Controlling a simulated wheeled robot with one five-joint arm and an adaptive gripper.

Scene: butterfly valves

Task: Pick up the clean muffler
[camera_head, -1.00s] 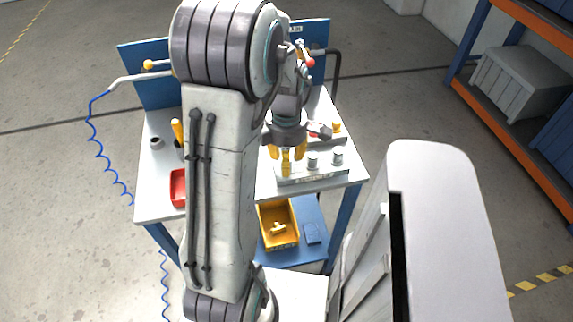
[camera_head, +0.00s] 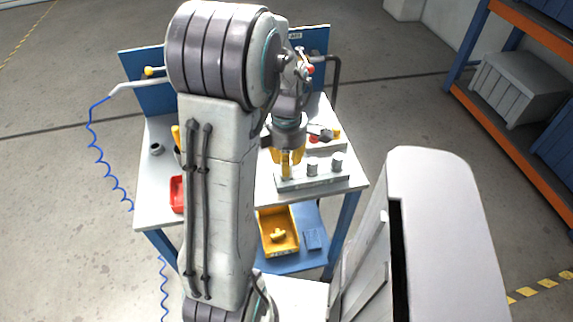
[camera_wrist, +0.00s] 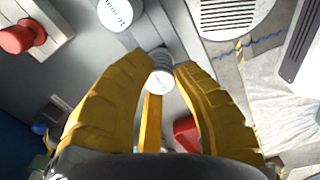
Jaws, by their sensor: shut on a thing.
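My gripper (camera_head: 286,164) is over the left end of a pale rack (camera_head: 325,181) on the workbench. In the wrist view my gripper's yellow fingers (camera_wrist: 160,72) are shut on a small grey, ribbed cylinder, the muffler (camera_wrist: 160,80), with a pale marked end. I cannot tell whether it still sits in the rack. In the head view the fingers hide it. Two similar grey cylinders, one in the middle (camera_head: 312,170) and one at the right (camera_head: 338,160), stand upright in the rack, apart from my gripper. I cannot tell from their looks which is clean.
A red bin (camera_head: 177,194) stands on the bench's left side, partly behind my arm. A grey cup-like part (camera_head: 157,149) is at the back left. A yellow bin (camera_head: 278,238) is on the lower blue shelf. A red button (camera_wrist: 18,38) shows in the wrist view.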

